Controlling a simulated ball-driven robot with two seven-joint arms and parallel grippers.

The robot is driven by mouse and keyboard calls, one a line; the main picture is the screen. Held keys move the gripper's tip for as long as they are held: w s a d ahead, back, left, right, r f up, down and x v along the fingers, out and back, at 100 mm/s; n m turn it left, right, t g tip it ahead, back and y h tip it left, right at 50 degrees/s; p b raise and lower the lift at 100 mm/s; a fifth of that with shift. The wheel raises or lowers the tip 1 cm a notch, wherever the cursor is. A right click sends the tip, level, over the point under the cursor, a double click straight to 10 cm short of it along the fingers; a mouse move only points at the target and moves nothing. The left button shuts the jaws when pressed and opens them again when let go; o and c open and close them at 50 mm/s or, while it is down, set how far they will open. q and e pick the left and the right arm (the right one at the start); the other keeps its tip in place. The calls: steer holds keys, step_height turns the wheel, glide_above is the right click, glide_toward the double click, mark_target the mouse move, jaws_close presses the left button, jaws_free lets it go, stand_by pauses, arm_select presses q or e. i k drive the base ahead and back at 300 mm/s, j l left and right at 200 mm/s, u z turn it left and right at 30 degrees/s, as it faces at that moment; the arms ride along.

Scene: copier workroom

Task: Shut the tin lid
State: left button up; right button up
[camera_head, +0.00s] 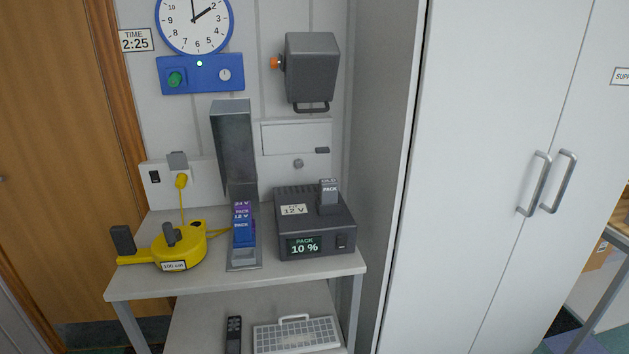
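A narrow grey metal tin (244,265) stands on the upper shelf of a small stand. Its tall grey lid (234,150) is raised, standing nearly upright at the back of the tin. In the tin are a purple pack (242,210) at the back and a blue pack (243,237) in front of it. Neither of my grippers shows in the head view.
A yellow cable reel (178,246) stands left of the tin. A dark charger (316,238) reading 10 % stands close on its right, with a grey pack (329,194) in it. A wall clock (194,22) and blue panel (200,74) are above. A tall cabinet (480,130) is at right.

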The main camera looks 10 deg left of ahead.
mark_target(231, 119)
steer(key=i+j+z, duration=0.1)
steer(key=i+j, duration=0.25)
steer(key=i, duration=0.2)
steer(key=i+j, duration=0.35)
steer(key=i, duration=0.15)
steer(key=z, duration=0.05)
